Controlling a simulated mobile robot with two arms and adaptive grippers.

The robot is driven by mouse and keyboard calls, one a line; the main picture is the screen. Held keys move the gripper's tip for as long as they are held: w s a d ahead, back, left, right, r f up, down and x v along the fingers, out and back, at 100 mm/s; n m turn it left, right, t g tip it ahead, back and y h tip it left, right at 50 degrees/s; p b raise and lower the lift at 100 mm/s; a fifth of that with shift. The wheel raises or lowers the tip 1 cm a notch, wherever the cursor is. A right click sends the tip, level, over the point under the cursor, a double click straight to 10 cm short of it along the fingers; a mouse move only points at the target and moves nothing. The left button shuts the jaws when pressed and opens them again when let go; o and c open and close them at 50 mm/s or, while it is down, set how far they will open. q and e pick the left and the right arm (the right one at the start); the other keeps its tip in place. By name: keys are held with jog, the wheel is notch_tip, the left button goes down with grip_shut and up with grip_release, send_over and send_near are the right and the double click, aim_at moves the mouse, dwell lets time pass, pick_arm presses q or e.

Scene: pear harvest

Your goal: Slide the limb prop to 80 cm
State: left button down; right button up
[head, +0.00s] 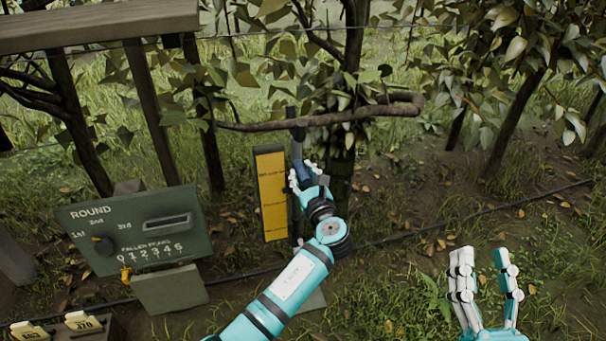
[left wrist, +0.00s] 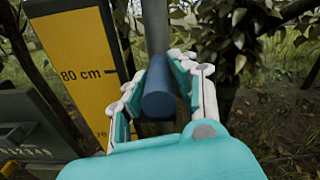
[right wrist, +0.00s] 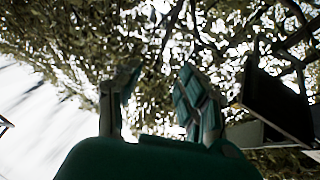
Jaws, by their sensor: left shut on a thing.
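The limb prop (head: 298,135) is a grey upright post whose top is under a bent horizontal limb (head: 330,119). A yellow scale board (head: 271,195) stands just left of it; in the left wrist view the scale (left wrist: 78,45) reads "80 cm" on a black line, with a partly hidden lower mark. My left gripper (head: 305,174) is shut on the prop's blue handle (left wrist: 158,92), with fingers on both sides of it. The handle appears slightly below the 80 cm line in that view. My right gripper (head: 487,285) is open and empty at the lower right, apart from the prop.
A green board (head: 130,232) marked "ROUND" and "FALLEN PEARS" stands at the left. A wooden beam (head: 95,22) crosses the upper left. Number tags (head: 84,321) sit at the lower left. A dark hose (head: 470,217) crosses the grass. Tree trunks stand behind.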

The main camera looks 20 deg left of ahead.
aim_at(298, 146)
pick_arm(q)
notch_tip(298, 146, up, 3)
jog(key=shift+f+p, duration=0.2)
jog(key=shift+p, duration=0.5)
jog(key=shift+r+p, duration=0.85)
jog(key=shift+p, duration=0.25)
pick_arm(e)
notch_tip(298, 146, down, 14)
jog(key=d+f+g+h, duration=0.1)
jog(key=d+g+h, duration=0.15)
jog(key=g, duration=0.75)
pick_arm(q)
jog(key=shift+r+p, duration=0.75)
jog(key=shift+p, duration=0.1)
jog(key=shift+r+p, duration=0.45)
jog(key=shift+p, duration=0.15)
pick_arm(e)
jog(key=s+d+f+g+h, duration=0.1)
jog(key=s+d+f+g, duration=0.1)
jog(key=s+f+g, duration=0.2)
jog(key=s+d+f+m+g+h, duration=0.1)
jog(key=s+f+g, duration=0.4)
jog(key=s, duration=0.5)
jog(key=shift+d+h, duration=0.75)
jog(key=shift+d, duration=0.1)
pick_arm(q)
jog(key=shift+r, duration=0.1)
jog(key=c, duration=1.5)
grip_release()
jog(key=shift+o, duration=0.7)
